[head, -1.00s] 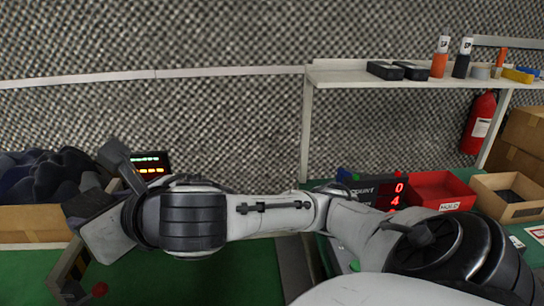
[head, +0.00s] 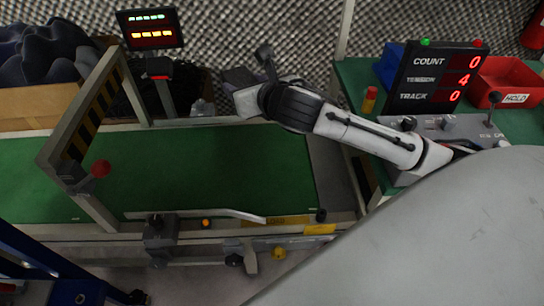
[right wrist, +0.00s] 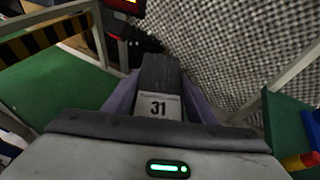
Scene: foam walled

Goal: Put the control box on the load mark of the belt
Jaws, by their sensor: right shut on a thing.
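My right gripper (head: 240,78) reaches in from the right and is over the far side of the belt, towards the foam wall. In the right wrist view its purple-grey fingers (right wrist: 157,100) are shut on a dark box with a white label reading 31, which I take as the control box (right wrist: 160,73). In the head view the box is mostly hidden by the gripper and wrist. The green belt (head: 220,165) is bare near its right end. A yellow LOAD label (head: 288,221) sits on its near rail. My left gripper is not in view.
A gate frame with a striped bar (head: 85,110) and red knob spans the belt at left. A lit display (head: 150,28) stands behind it. A counter display (head: 435,78), red HOLD bin (head: 508,82) and lever panel stand at right. A bin of dark foam (head: 50,50) is at far left.

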